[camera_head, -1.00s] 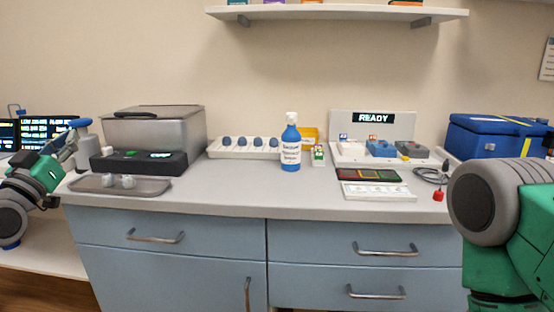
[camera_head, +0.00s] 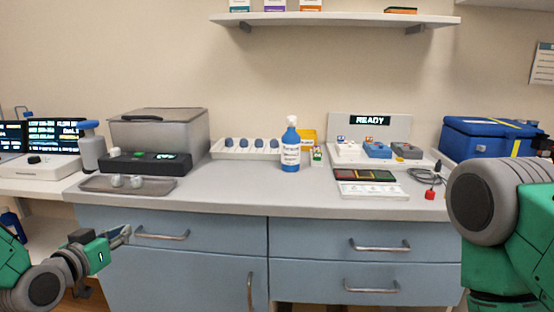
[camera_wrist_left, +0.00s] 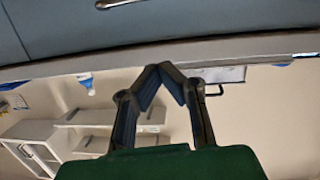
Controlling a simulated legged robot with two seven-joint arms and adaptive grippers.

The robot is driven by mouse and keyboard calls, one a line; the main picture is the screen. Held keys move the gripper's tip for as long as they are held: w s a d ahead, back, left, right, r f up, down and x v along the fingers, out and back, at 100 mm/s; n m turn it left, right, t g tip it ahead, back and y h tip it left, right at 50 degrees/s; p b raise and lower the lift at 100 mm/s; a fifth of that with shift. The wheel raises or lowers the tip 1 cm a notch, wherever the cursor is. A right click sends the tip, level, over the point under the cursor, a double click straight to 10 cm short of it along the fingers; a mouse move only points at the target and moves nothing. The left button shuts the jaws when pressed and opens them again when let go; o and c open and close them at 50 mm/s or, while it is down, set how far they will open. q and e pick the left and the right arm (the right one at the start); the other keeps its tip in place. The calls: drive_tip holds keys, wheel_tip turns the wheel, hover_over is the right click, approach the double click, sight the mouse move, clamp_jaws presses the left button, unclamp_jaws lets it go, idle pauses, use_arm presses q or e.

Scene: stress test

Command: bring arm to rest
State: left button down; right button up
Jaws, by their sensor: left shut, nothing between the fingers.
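My left gripper (camera_head: 120,236) is at the lower left in the head view, in front of the blue drawers and below the counter top. In the left wrist view its two dark fingers (camera_wrist_left: 162,68) meet at the tips, with nothing between them. My left arm is low and bent at the left edge. My right arm fills the right edge of the head view; its gripper is out of view.
The grey counter (camera_head: 240,192) holds a metal box (camera_head: 158,130), a metal tray (camera_head: 110,186), a blue bottle (camera_head: 290,152) and a READY station (camera_head: 372,128). A blue cooler (camera_head: 488,138) stands at right. Drawer handles (camera_head: 162,235) stick out near my left gripper.

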use_arm(q)
drive_tip(key=s+d+f+g+p, duration=0.1)
drive_tip(key=s+d+f+g, duration=0.25)
drive_tip(key=s+f, duration=0.55)
drive_tip(key=s+d+f+g+p, duration=0.1)
drive_tip(key=s+d+f+g, duration=0.3)
drive_tip(key=s+f, duration=0.5)
drive_tip(key=s+f+g+y+p, duration=0.1)
drive_tip(key=s+f+g, duration=0.2)
drive_tip(key=s, duration=0.7)
drive_tip(key=s+a+f+g+y, duration=0.1)
drive_tip(key=s+f+g, duration=0.2)
drive_tip(key=s, duration=0.7)
drive_tip(key=shift+s+f+g+y+p, duration=0.2)
drive_tip(key=shift+f+g+y+p, duration=0.2)
drive_tip(key=shift+g, duration=0.45)
drive_tip(key=shift+w, duration=0.15)
drive_tip(key=shift+a, duration=0.1)
